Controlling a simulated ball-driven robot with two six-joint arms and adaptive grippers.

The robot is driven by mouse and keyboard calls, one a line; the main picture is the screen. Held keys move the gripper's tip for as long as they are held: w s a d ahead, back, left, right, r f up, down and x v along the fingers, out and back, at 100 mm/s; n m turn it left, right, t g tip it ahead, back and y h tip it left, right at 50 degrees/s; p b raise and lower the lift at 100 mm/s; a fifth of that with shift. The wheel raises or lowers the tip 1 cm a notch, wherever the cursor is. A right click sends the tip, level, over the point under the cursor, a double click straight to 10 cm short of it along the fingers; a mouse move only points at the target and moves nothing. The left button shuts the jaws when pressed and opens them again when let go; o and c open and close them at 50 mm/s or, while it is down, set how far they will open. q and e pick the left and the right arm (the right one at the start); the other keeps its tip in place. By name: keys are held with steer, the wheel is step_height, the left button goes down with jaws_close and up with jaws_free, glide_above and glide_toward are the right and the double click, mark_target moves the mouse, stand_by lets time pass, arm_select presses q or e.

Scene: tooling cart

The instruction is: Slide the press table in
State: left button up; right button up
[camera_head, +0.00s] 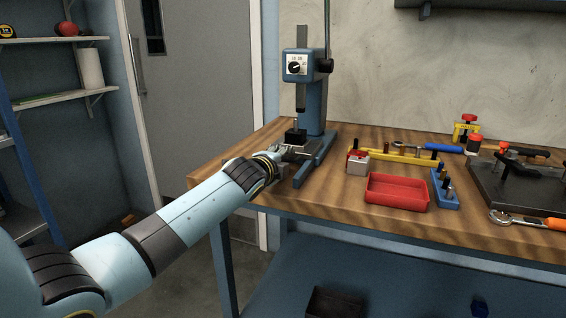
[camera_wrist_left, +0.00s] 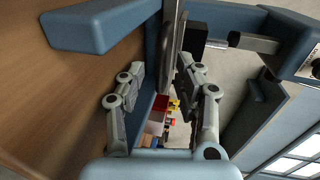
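The blue arbor press (camera_head: 312,95) stands upright at the left end of the wooden bench. Its press table (camera_head: 292,150) is a flat grey plate low above the base, with a black block (camera_head: 296,136) on it under the ram. My left gripper (camera_head: 280,167) is at the near side of the table; its fingers are partly hidden in the head view. In the left wrist view the fingers (camera_wrist_left: 167,78) are apart, and the press table (camera_wrist_left: 174,55) shows edge-on between them. Gaps show beside the plate, so the gripper looks open. My right gripper is not in view.
A red tray (camera_head: 397,204), a blue block with pegs (camera_head: 446,194) and a yellow rack (camera_head: 400,157) lie right of the press. A dark fixture plate (camera_head: 520,190) is further right. Blue base feet (camera_head: 316,165) flank the table.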

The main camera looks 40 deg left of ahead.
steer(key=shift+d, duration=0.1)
arm_select(q)
steer(key=shift+c, duration=0.5)
jaws_close()
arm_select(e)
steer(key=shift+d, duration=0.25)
